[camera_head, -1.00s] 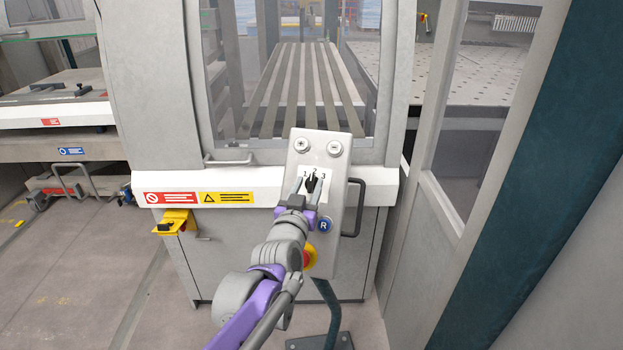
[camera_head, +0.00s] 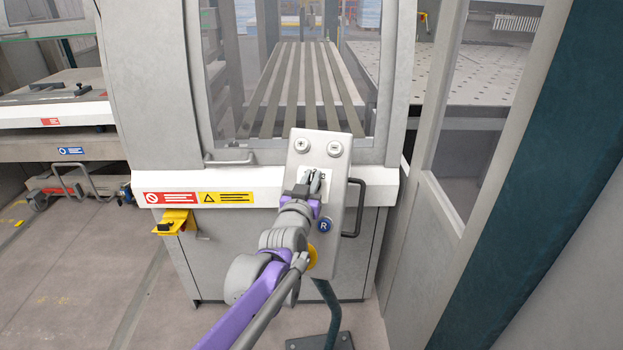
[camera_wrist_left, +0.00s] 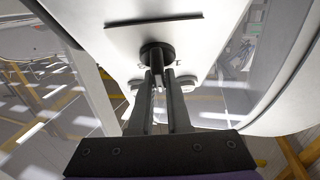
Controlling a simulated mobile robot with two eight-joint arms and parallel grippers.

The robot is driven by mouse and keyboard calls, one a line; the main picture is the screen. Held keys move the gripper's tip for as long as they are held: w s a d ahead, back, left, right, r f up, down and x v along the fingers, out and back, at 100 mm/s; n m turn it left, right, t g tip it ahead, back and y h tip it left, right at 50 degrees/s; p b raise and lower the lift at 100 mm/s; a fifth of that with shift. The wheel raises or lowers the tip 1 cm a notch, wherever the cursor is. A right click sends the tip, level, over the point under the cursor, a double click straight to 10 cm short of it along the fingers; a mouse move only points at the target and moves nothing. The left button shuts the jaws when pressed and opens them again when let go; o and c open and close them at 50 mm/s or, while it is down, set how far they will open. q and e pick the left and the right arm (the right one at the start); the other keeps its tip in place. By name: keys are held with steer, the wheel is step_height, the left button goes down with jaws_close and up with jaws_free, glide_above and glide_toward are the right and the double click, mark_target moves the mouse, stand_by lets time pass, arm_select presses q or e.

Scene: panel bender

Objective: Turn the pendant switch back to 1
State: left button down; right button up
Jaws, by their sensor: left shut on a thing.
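The grey pendant (camera_head: 318,158) stands upright on a post in front of the machine. Its switch is mostly hidden behind my left gripper (camera_head: 314,182) in the head view. The left wrist view shows the round black switch (camera_wrist_left: 156,53) with the two fingers of my left gripper (camera_wrist_left: 158,82) closed on its grip. The number marks are mostly covered or too small to read, so I cannot tell which one the switch points at. My right gripper is in neither view.
A blue R button (camera_head: 324,226) and a yellow-ringed button (camera_head: 312,258), partly behind my wrist, sit lower on the pendant. A dark handle (camera_head: 355,208) juts out at its right. The machine's white ledge (camera_head: 268,182) lies close behind.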

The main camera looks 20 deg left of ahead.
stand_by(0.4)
arm_select(q)
steer(key=shift+f+n+y+b, duration=0.15)
steer(key=shift+n+y+b, duration=0.85)
steer(key=shift+n+b, duration=0.25)
steer(key=shift+a+n+g+y+b, duration=0.1)
steer(key=shift+n+g+y+b, duration=0.55)
steer(key=shift+n, duration=0.9)
steer(key=shift+a+n+y, duration=0.1)
steer(key=shift+n+y, duration=0.75)
steer(key=shift+n, duration=0.35)
steer(key=shift+s+a+n+g+y+p, duration=0.1)
steer(key=shift+n+g+y+p, duration=0.15)
steer(key=shift+n+g+y, duration=0.55)
steer(key=shift+s+a+n+g+y+p, duration=0.1)
steer(key=shift+n+g+y+p, duration=0.2)
steer(key=shift+n, duration=0.9)
steer(key=c, duration=0.9)
jaws_free()
